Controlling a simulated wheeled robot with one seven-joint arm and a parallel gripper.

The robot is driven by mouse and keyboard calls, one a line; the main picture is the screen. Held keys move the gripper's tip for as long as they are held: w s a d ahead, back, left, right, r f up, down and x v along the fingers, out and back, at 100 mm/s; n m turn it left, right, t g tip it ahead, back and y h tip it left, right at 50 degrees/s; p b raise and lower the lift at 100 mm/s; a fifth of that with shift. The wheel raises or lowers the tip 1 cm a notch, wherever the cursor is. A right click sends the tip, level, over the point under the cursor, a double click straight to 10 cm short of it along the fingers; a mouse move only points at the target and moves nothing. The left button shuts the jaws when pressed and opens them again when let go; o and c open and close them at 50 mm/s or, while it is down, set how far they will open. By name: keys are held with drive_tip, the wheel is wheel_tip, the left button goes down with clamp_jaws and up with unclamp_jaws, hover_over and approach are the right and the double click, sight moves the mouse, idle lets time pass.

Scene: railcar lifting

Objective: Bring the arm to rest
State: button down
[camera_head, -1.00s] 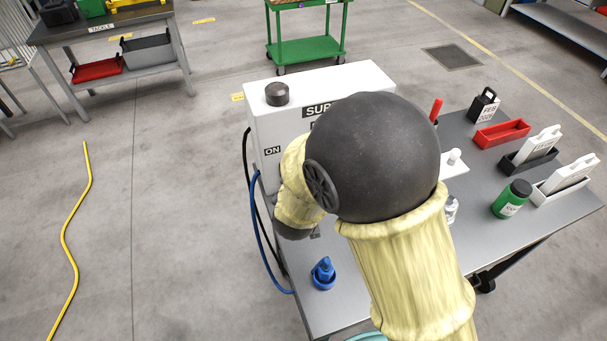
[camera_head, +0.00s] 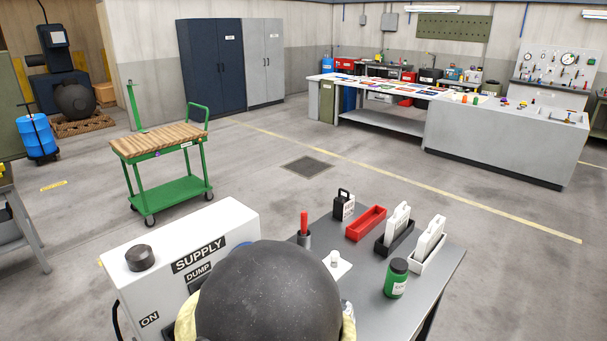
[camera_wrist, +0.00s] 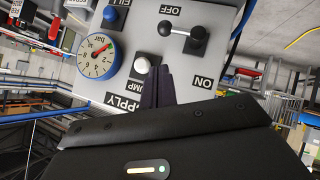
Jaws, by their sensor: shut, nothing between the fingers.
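My gripper (camera_wrist: 157,88) shows in the wrist view with its dark fingers together and nothing between them. It points at the supply panel (camera_wrist: 215,18), and I cannot tell whether the fingertips touch it. The panel bears a dial gauge (camera_wrist: 98,57) with a red needle, a blue knob (camera_wrist: 113,17), a DUMP button (camera_wrist: 146,63) and an ON/OFF lever (camera_wrist: 184,38) with a black ball. In the head view the white supply box (camera_head: 226,222) stands at the table's left, and my arm's dark round joint hides part of it. My gripper is hidden there.
The grey table (camera_head: 352,292) carries a green bottle (camera_head: 396,278), a red tray (camera_head: 366,223), a black container (camera_head: 343,205) and white containers (camera_head: 430,238) in trays. A green cart (camera_head: 170,192) stands behind at left. Open floor lies beyond the table.

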drive_tip(key=w+d+r+m+g+h, duration=0.1)
drive_tip(key=w+d+m+g, duration=0.15)
drive_tip(key=d, duration=0.75)
drive_tip(key=w+d+m+g+h, duration=0.15)
drive_tip(key=d+m, duration=0.25)
drive_tip(key=d, duration=0.6)
drive_tip(key=s+d+m+g+h, duration=0.1)
drive_tip(key=s+d, duration=0.3)
drive_tip(key=d, duration=0.5)
drive_tip(key=s+d+r+m+g+h, duration=0.1)
drive_tip(key=s+d+m, duration=0.3)
drive_tip(key=d, duration=0.5)
drive_tip(key=shift+s+r+g, duration=0.15)
drive_tip(key=shift+s+g, duration=0.25)
drive_tip(key=shift+g, duration=0.2)
